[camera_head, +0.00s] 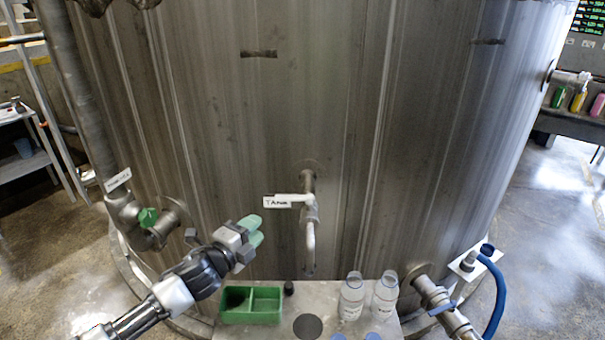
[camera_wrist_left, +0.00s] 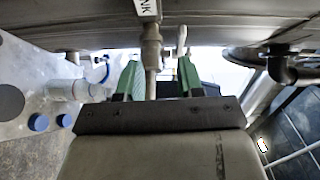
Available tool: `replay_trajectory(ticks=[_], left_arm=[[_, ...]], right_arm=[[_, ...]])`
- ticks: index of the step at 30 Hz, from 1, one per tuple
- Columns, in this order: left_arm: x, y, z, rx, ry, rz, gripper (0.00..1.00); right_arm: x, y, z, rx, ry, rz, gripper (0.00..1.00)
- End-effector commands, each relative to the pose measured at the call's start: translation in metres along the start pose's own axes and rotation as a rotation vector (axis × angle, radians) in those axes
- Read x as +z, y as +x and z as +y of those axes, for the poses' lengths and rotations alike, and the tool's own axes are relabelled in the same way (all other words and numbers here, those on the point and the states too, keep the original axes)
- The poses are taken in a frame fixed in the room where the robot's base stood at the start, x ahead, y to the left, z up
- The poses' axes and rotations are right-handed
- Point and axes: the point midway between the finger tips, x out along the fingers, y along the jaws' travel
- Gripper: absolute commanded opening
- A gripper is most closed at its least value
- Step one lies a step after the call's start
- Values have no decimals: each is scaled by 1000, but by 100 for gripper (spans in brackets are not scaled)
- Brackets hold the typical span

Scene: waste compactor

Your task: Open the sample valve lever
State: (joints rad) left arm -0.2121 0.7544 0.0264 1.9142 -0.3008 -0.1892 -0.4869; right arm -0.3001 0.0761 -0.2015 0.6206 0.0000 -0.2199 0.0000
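The sample valve (camera_head: 310,212) is a metal tap on the front of the steel tank, with its spout bent downward. A pale lever (camera_head: 290,197) appears to lie sideways at its top, beside a white tag (camera_head: 277,202). My left gripper (camera_head: 255,232), with green fingers, is left of the tap and apart from it in the head view. In the left wrist view, the gripper (camera_wrist_left: 158,80) is open, and the tap (camera_wrist_left: 151,52) shows in line with the gap. A pale upright piece (camera_wrist_left: 181,40), perhaps the lever, shows right of it. My right gripper is not in view.
Below the tap, a metal shelf (camera_head: 325,290) holds a green divided box (camera_head: 250,318), two clear bottles (camera_head: 352,297) and blue caps. A green-handled valve (camera_head: 148,217) is at left.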

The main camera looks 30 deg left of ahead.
Motion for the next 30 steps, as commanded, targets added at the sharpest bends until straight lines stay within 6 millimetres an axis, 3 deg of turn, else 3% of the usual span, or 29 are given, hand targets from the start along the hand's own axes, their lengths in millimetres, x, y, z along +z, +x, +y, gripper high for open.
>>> replay_trajectory(ticks=[1,4,8,22,30], left_arm=[[-5,-1,-17,-19,24,16,37],[-9,1,-28,-38,45,28,37],[-9,12,-29,-40,46,28,37],[-11,89,-32,-38,42,26,37],[-12,107,-30,-36,43,27,37]], right_arm=[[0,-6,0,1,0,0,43],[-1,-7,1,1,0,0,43],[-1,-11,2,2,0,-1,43],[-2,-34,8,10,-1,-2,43],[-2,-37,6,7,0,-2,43]])
